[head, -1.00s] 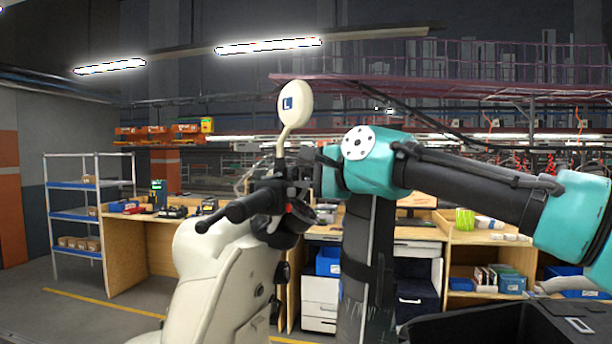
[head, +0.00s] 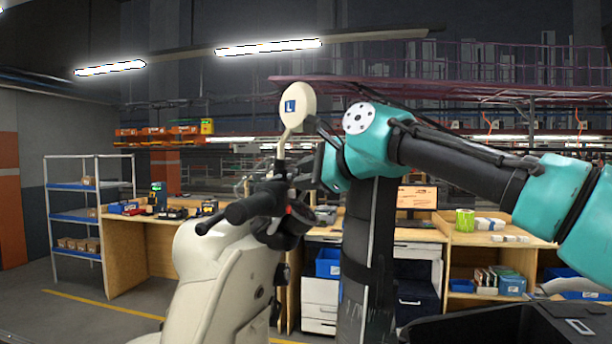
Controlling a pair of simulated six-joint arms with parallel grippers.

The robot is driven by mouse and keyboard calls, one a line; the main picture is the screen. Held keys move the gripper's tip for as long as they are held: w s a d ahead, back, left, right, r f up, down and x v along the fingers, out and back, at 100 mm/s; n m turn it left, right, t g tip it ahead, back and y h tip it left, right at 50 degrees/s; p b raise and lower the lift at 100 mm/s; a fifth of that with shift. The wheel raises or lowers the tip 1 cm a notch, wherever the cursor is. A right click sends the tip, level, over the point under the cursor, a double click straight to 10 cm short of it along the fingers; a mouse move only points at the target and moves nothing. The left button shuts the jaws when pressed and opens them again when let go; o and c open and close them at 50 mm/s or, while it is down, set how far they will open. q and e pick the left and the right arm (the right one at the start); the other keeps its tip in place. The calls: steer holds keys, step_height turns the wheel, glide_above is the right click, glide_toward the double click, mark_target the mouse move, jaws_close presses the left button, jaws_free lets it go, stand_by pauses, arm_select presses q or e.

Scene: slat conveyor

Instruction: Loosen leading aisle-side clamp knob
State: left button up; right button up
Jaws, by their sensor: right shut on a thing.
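No clamp knob can be made out in the head view. A cream scooter (head: 225,285) with a black handlebar grip (head: 252,207) stands in front of me. Its cream mirror (head: 298,105) bears a blue L label and rises on a stem from the handlebar. My right gripper (head: 309,160) is beside the mirror stem, just right of it, mostly hidden behind the handlebar area and my wrist. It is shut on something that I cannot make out. My left gripper is not in view.
Behind stand wooden workbenches (head: 140,257) with parts and a monitor. A blue-shelved rack (head: 75,217) is at the left. A black bin (head: 490,325) is at the lower right. Floor at the left is clear.

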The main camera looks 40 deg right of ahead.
steer(key=o, duration=0.9)
steer(key=shift+o, duration=0.2)
